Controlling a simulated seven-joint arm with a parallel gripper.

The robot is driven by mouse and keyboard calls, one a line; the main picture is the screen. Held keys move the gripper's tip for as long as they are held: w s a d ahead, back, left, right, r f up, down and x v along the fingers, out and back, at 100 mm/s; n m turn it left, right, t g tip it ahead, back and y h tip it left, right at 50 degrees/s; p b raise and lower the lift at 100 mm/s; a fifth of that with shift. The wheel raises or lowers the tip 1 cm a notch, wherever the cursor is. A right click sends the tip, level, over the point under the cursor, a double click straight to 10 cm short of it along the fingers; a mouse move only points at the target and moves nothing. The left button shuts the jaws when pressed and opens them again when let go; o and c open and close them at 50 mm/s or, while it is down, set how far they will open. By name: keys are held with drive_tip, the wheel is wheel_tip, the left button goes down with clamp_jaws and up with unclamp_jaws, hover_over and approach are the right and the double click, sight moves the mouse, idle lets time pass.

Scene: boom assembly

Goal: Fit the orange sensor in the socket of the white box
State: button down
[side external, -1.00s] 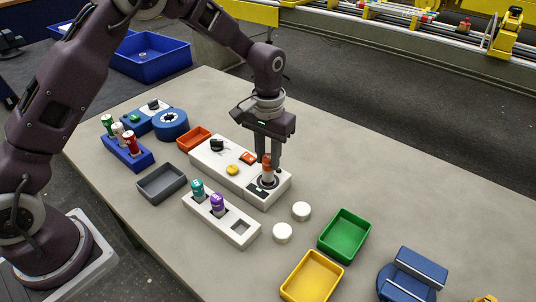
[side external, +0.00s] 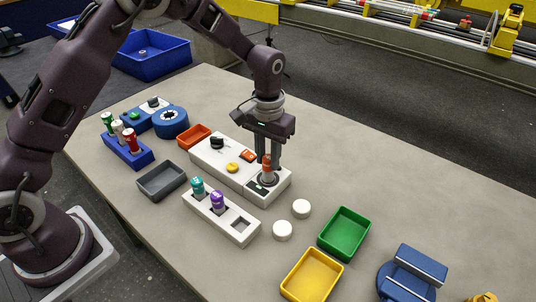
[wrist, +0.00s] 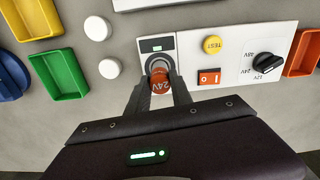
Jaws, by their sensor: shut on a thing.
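The orange sensor (side external: 267,165), marked 24V in the wrist view (wrist: 159,84), stands upright at the round socket (side external: 267,179) at the near right end of the white box (side external: 212,167). My gripper (side external: 268,163) comes straight down from above and is shut on the sensor, with one finger on each side of it. The sensor's lower end is at the socket, and I cannot tell how deep it sits. The box also has a dark display, a yellow TEST button, an orange switch and a black knob.
A white holder (side external: 235,231) with a teal and a purple sensor and one empty square hole stands in front of the box. Two white discs (side external: 292,219), a green tray (side external: 344,233) and a yellow tray (side external: 311,277) lie to the right. Grey (side external: 162,182) and orange-red (side external: 193,137) trays are left.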

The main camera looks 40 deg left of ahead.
drive_tip(key=shift+f, duration=0.4)
drive_tip(key=shift+f, duration=1)
drive_tip(key=c, duration=1.1)
unclamp_jaws()
drive_tip(key=shift+o, duration=0.2)
drive_tip(key=shift+r, duration=3.55)
drive_tip(key=shift+r, duration=0.1)
